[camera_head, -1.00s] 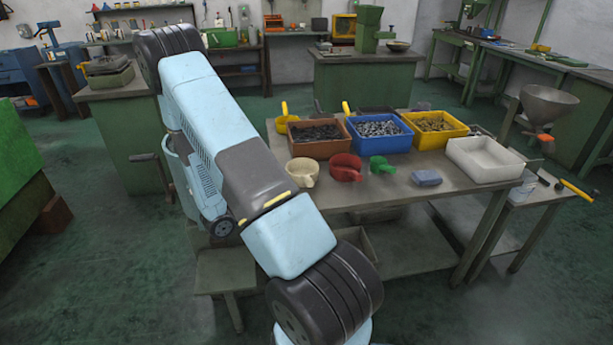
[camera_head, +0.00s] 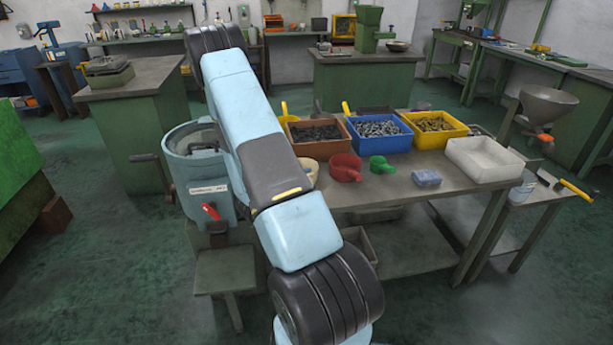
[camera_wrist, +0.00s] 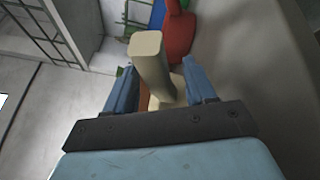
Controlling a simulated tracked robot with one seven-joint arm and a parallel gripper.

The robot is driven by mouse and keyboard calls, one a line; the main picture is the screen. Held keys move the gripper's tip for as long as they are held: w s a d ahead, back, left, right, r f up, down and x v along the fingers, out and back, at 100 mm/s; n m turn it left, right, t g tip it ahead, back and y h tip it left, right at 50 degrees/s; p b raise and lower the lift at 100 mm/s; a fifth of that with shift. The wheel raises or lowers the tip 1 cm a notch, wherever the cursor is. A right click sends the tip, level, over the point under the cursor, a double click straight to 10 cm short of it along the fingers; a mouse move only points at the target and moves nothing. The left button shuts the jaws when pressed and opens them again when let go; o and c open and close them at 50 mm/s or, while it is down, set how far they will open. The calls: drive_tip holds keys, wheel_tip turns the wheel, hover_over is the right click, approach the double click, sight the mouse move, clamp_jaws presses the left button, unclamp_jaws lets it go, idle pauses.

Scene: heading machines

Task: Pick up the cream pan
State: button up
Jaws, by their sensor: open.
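The cream pan (camera_head: 311,167) stands at the left end of the bench, mostly hidden behind my arm in the head view. In the wrist view its cream handle (camera_wrist: 150,62) points up between the two blue fingers of my gripper (camera_wrist: 162,82). The fingers are apart, one on each side of the handle, with gaps visible. The pan's bowl is largely hidden below the handle and behind the gripper. My gripper does not show in the head view.
A red pan (camera_head: 346,168) stands just right of the cream pan, and it also shows close by in the wrist view (camera_wrist: 178,32). Brown (camera_head: 318,146), blue (camera_head: 379,145) and yellow (camera_head: 434,143) bins stand behind.

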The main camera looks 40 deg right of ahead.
drive_tip(key=shift+s+d, duration=0.1)
drive_tip(key=shift+d, duration=1.2)
clamp_jaws()
